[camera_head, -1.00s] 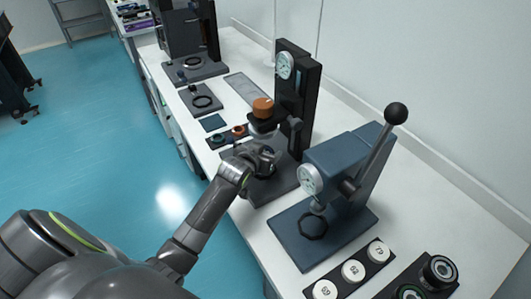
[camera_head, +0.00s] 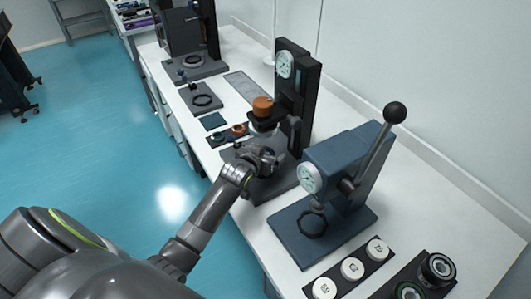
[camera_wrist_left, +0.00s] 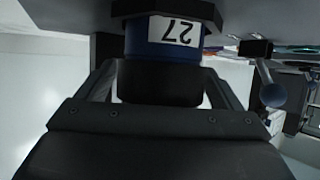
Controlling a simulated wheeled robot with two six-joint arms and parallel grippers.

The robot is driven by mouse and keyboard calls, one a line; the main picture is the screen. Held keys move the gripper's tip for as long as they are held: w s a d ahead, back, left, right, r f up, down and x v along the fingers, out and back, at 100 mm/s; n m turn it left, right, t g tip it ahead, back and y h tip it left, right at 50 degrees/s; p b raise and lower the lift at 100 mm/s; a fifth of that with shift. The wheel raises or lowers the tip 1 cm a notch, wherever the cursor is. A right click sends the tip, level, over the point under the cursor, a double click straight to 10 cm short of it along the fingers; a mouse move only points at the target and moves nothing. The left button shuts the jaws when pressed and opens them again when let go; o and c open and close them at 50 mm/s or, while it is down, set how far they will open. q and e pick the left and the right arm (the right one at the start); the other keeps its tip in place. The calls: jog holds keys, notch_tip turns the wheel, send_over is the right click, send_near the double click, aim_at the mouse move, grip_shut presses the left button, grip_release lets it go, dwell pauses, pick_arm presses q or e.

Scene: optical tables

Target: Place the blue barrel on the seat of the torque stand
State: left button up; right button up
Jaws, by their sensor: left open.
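The blue barrel (camera_wrist_left: 165,36), with a white label reading 27 upside down, shows in the left wrist view beyond my fingers. It adjoins a dark, angular seat or flange (camera_wrist_left: 168,10) at the top of that view; I cannot tell how well it is seated. My left gripper (camera_head: 266,158) is open over the base (camera_head: 284,188) of a black stand (camera_head: 297,95) with a dial and an orange cap. Its fingers (camera_wrist_left: 161,85) are on either side of a dark part in line with the barrel. In the head view the gripper hides the barrel.
A blue lever press (camera_head: 345,165) with a dial and a hexagonal ring (camera_head: 312,224) stands close to the right. A tray of numbered white discs (camera_head: 352,268) and dark round parts (camera_head: 438,270) lie in front. Other stands (camera_head: 202,100) are behind.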

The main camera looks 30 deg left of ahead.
pick_arm(q)
jog(key=shift+r, duration=0.1)
jog(key=v, duration=1.2)
jog(key=shift+b, duration=0.35)
